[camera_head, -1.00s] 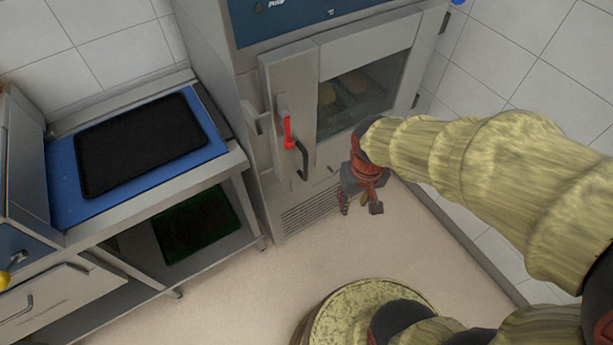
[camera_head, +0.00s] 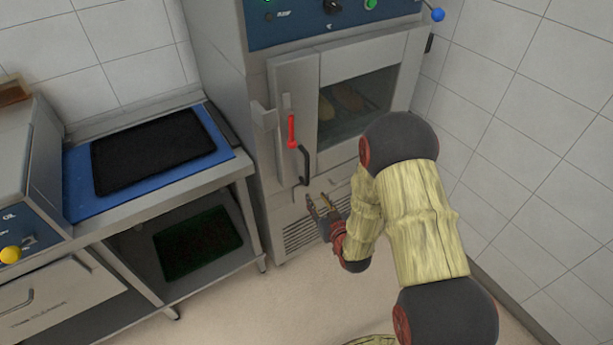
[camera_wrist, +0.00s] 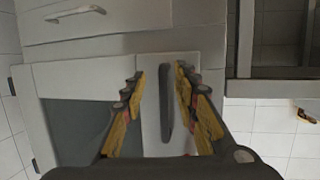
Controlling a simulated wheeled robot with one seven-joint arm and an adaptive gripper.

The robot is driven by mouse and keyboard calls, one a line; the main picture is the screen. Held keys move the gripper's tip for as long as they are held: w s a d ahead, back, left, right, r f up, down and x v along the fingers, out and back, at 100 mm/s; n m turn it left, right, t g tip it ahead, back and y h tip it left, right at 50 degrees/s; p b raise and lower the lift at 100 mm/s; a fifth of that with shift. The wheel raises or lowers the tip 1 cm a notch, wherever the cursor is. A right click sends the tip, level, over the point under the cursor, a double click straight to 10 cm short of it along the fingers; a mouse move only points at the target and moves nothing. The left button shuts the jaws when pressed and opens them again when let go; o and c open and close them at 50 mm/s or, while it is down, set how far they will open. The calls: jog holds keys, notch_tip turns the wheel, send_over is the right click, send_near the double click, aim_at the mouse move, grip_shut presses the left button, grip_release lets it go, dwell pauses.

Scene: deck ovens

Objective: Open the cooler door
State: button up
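The cooler door (camera_head: 293,84) is a grey metal door with a glass window, under a blue control panel. It looks shut. Its black bar handle (camera_head: 305,166) stands upright on the left part of the door, with a red lever (camera_head: 291,131) above it. My gripper (camera_head: 320,207) is open just below and in front of the handle. In the wrist view, the door's black handle (camera_wrist: 166,105) lies between the two spread fingers of my gripper (camera_wrist: 158,76), with gaps on both sides. I cannot tell how far the fingertips are from the door.
A steel table (camera_head: 215,181) with a blue top and a black tray (camera_head: 150,150) stands left of the cabinet. A dark green tray (camera_head: 197,243) lies on its lower shelf. A tiled wall (camera_head: 520,130) rises on the right. Some floor (camera_head: 225,310) in front is clear.

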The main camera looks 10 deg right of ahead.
aim_at(308, 169)
notch_tip(308, 169, up, 7)
jog(key=w+t, duration=0.2)
jog(key=t, duration=0.1)
jog(key=shift+y, duration=0.3)
jog(key=w+b, duration=0.1)
jog(key=w, duration=0.2)
jog(key=w+a+b, duration=0.1)
jog(key=w, duration=0.3)
jog(key=shift+a+r, duration=0.2)
jog(key=shift+c, duration=1.4)
grip_shut()
